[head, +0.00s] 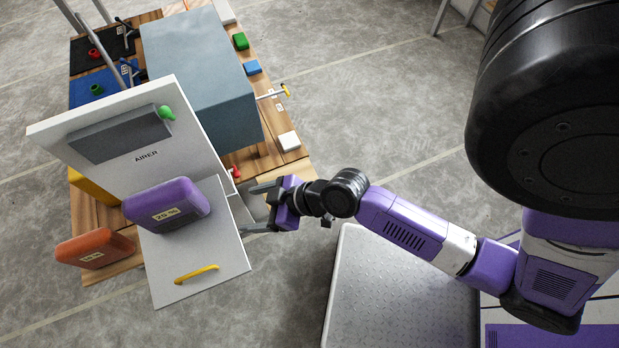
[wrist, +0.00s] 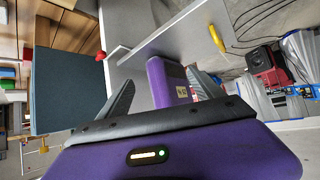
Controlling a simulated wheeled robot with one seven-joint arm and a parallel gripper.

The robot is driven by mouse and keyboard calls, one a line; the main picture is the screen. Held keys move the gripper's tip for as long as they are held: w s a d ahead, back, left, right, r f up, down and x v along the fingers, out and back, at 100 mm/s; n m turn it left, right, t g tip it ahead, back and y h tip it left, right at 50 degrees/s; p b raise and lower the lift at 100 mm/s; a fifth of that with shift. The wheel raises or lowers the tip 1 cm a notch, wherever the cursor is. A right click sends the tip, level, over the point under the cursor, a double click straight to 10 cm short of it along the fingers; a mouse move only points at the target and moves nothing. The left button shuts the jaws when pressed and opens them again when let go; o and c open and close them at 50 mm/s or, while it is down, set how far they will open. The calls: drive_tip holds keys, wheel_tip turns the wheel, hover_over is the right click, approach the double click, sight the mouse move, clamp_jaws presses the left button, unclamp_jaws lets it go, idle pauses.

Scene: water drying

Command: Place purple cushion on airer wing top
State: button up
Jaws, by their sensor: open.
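The purple cushion (head: 165,203), with a pale label, rests on the airer's light grey wing (head: 205,250), at the wing's upper left against the upright panel. The airer (head: 150,156) is a white panel marked AIRER. A yellow handle (head: 197,274) is on the wing's lower part. My gripper (head: 254,208) is open and empty, just right of the wing and apart from the cushion. In the wrist view, the cushion (wrist: 166,82) shows ahead between the open fingers (wrist: 167,86), beside the wing's pale panel (wrist: 185,32).
An orange cushion (head: 95,248) sits left of the wing. A large blue-grey box (head: 200,75) stands behind the airer on the wooden table (head: 290,158). A red knob (head: 235,171) is near my gripper. Open floor (head: 370,130) lies to the right of the table.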

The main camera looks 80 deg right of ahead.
drive_tip(key=s+a+r+t, duration=0.2)
drive_tip(key=s+a+r, duration=0.1)
drive_tip(key=s+r, duration=0.4)
drive_tip(key=s+a+r+t+h, duration=0.1)
drive_tip(key=s+a+r+t, duration=0.1)
drive_tip(key=s+r, duration=0.5)
wheel_tip(320, 180, up, 4)
drive_tip(key=shift+a+f+m, duration=0.1)
drive_tip(key=shift+a+m, duration=0.3)
drive_tip(key=shift+s, duration=0.1)
